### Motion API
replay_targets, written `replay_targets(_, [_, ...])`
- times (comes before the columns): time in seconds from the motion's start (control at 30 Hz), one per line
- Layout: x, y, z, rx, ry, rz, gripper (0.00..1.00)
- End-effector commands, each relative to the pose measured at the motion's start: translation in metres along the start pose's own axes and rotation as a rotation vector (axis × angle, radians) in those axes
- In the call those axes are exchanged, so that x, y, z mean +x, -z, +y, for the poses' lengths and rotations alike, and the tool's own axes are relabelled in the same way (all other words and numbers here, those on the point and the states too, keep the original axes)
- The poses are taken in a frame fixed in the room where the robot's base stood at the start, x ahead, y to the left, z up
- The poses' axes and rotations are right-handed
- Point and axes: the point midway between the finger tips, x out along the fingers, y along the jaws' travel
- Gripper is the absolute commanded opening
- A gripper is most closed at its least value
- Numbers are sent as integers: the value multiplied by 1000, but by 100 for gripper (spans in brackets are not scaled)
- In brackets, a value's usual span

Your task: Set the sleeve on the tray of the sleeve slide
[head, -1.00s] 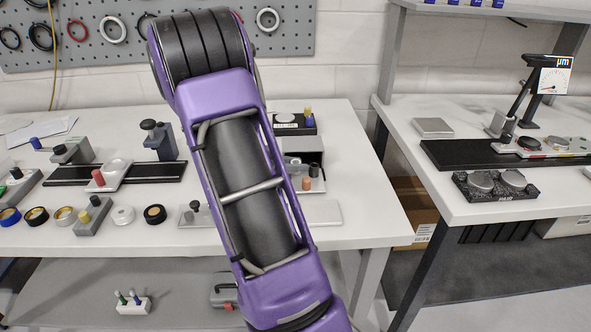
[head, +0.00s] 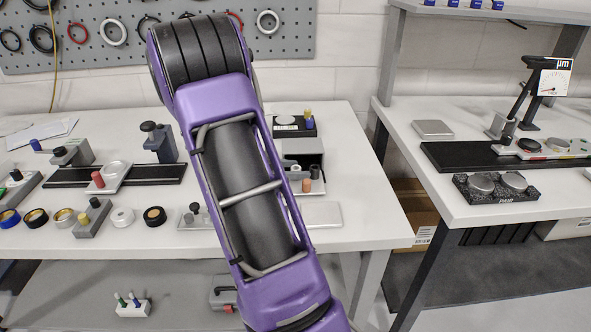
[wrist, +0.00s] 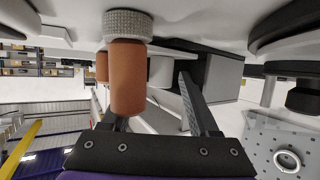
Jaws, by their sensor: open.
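An orange-brown cylinder with a grey knurled collar, perhaps the sleeve or a knob, stands large in the wrist view (wrist: 128,78). That view looks inverted, with the white table along its top. My gripper (wrist: 155,88) is open. Its right finger is clear of the cylinder; its left finger is largely hidden behind the cylinder. A second orange-brown piece (wrist: 102,67) shows farther back. In the head view, a small orange-brown cylinder (head: 306,185) is by a white tray-like plate (head: 317,174), right of my arm. My gripper is hidden there. I cannot tell for certain which part is the sleeve slide.
A dark device (head: 300,147) stands behind the plate. A black rail with a white carriage (head: 110,175) lies on the left. Several rings, including a white one (head: 122,217), line the table's front. A flat pale plate (head: 323,214) lies near the front right.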

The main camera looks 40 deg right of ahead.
Motion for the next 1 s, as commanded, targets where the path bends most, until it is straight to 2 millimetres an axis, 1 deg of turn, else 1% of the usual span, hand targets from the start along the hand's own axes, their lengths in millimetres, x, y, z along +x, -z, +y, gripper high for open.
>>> replay_targets(0.03, [-9, 1, -1, -1, 4, -1, 61])
replay_targets(0.2, [-40, 2, -1, -1, 5, 0, 61])
replay_targets(0.3, [-55, 1, -1, -1, 3, 0, 61])
replay_targets(0.4, [-65, 1, -1, -1, 4, 0, 61])
replay_targets(0.57, [-71, 1, 0, 0, 1, 0, 61])
replay_targets(1.0, [-70, 0, 0, 0, 2, 0, 61])
